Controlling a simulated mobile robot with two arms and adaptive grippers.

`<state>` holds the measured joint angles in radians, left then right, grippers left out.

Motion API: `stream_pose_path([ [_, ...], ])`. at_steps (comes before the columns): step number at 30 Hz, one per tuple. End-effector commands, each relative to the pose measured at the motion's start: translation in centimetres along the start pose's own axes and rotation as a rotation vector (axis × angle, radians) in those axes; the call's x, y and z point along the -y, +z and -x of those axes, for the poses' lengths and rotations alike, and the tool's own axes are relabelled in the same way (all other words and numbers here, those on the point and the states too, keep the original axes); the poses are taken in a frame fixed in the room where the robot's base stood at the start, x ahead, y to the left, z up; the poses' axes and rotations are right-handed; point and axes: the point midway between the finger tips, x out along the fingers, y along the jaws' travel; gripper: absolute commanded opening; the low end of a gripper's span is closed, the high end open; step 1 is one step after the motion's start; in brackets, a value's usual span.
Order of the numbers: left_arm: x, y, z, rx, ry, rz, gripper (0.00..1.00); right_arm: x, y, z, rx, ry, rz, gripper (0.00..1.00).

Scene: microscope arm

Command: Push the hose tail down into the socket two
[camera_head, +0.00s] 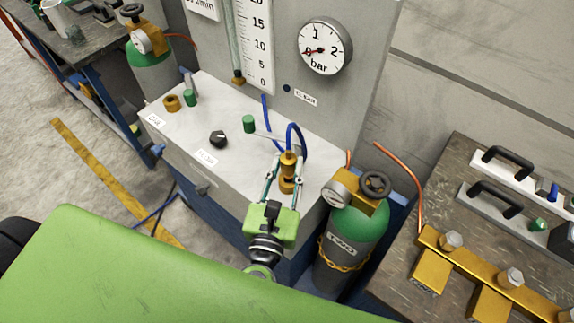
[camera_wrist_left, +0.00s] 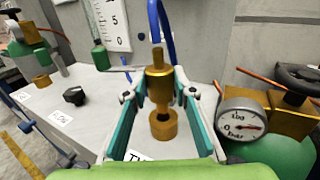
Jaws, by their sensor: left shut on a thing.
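The brass hose tail (camera_head: 288,160), with a blue hose (camera_head: 300,140) looping from its top, stands upright between the fingers of my left gripper (camera_head: 285,176). In the left wrist view the gripper (camera_wrist_left: 159,94) is shut on the hose tail (camera_wrist_left: 157,82). Directly below is the brass ring-shaped socket two (camera_wrist_left: 163,126) on the grey bench top; it also shows in the head view (camera_head: 288,186). The tail's narrow lower end meets the socket mouth; how deep it sits I cannot tell. My right gripper is not in view.
Another brass socket (camera_head: 172,103), a black knob (camera_head: 218,139) and green caps (camera_head: 249,124) stand on the bench top. A green cylinder (camera_head: 352,235) with a brass gauge valve is close at the right. The panel with a bar gauge (camera_head: 325,46) rises behind.

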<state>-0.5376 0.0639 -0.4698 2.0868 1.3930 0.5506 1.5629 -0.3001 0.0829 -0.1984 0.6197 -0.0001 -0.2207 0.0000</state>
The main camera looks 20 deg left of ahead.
Motion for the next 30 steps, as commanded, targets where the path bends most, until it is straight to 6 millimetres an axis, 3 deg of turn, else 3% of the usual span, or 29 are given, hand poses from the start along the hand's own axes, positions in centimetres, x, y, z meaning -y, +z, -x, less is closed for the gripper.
stream_pose_path([
  [30, 0.00, 0.14, 0.00, 0.001, 0.000, 0.001, 0.00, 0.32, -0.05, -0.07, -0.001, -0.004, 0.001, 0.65],
])
